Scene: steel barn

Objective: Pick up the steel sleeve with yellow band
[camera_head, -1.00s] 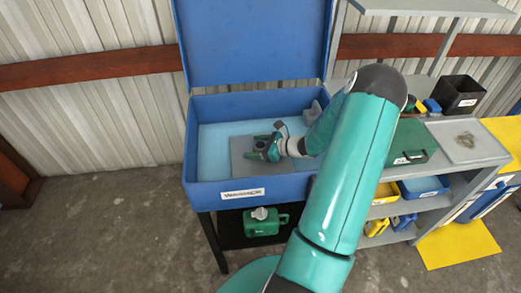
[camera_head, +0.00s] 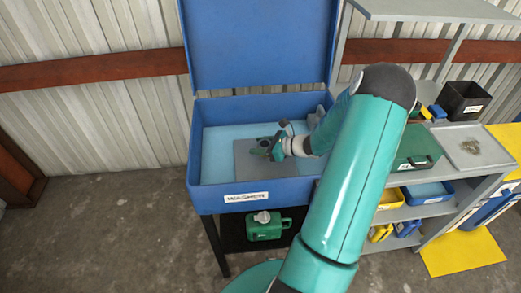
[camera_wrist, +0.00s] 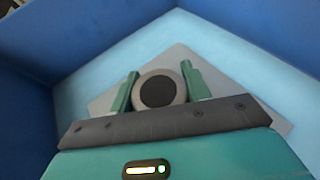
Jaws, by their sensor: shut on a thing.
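A round grey piece with a dark round centre, which I take to be the steel sleeve (camera_wrist: 174,84), shows end-on in the wrist view. No yellow band can be seen on it. My gripper (camera_wrist: 158,72) has its two green fingers on either side of it and is shut on it. In the head view my gripper (camera_head: 262,150) is inside the blue open-lidded basin (camera_head: 254,198), over the grey plate (camera_head: 244,168) in its middle. The sleeve is too small and too covered there to make out clearly. Whether it touches the plate, I cannot tell.
The basin's raised lid (camera_head: 258,45) stands behind, and its walls surround my gripper. A green can (camera_head: 264,231) sits on the shelf below. To the right are a green case (camera_head: 416,150), a grey tray (camera_head: 480,155) and a black bin (camera_head: 461,98) on a shelf unit.

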